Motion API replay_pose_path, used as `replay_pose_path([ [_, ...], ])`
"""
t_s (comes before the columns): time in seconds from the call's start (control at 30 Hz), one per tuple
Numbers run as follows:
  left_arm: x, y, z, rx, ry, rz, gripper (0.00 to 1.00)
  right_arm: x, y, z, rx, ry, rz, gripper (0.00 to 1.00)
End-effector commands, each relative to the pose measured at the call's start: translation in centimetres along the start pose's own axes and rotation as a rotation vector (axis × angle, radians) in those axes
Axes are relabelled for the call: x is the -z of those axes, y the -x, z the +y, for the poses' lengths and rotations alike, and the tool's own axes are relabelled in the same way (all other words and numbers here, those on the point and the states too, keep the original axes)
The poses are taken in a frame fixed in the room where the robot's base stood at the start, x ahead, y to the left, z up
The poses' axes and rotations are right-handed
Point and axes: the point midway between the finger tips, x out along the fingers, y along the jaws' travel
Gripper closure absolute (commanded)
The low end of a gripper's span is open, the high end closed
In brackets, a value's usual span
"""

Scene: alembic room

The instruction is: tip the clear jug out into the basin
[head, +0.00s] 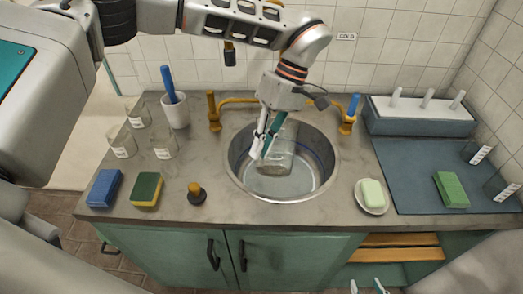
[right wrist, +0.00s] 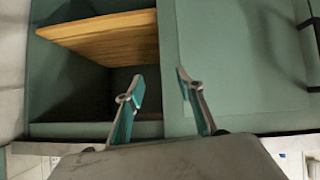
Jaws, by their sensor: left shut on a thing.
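The clear jug (head: 279,162) is inside or just over the round metal basin (head: 318,178) set in the counter. It looks tilted, and whether it touches the basin floor I cannot tell. My left gripper (head: 262,148) comes down from above and is shut on the jug at its upper left side. Any contents of the jug cannot be made out. My right gripper (head: 368,286) is low in front of the cabinet, far from the jug. The right wrist view shows its two fingers (right wrist: 158,82) apart with nothing between them.
Brass taps (head: 214,110) stand behind the basin. Glass beakers (head: 163,146), a white cup (head: 176,112), a blue sponge (head: 105,188), a yellow-green sponge (head: 147,188) and a dark stopper (head: 197,194) are left. A soap dish (head: 372,197) and blue mat (head: 415,180) are right.

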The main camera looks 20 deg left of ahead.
Motion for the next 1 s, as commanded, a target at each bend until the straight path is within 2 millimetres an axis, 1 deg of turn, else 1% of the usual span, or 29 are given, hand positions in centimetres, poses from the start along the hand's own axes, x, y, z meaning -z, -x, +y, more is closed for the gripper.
replay_pose_path([
  [0.13,0.0,0.4,-0.1,-0.090,0.032,0.077,1.00,0.1,-0.6,-0.7,0.013,0.006,0.018,0.63],
  [0.27,0.0,0.7,-0.3,-0.170,0.063,0.146,1.00,-0.2,-1.0,-0.7,0.014,0.009,0.026,0.63],
  [0.37,0.0,0.9,-0.3,-0.235,0.090,0.204,1.00,-0.8,-1.4,-0.7,0.013,0.010,0.026,0.63],
  [0.6,0.0,1.6,-0.6,-0.395,0.157,0.345,1.00,-3.2,-2.5,-0.9,0.013,0.010,0.011,0.63],
  [0.77,0.0,2.0,-0.8,-0.449,0.183,0.390,1.00,-4.1,-2.8,-1.0,0.014,0.011,0.000,0.63],
  [1.0,0.0,2.1,-0.9,-0.453,0.187,0.393,1.00,-4.0,-2.7,-0.9,0.013,0.011,0.001,0.63],
])
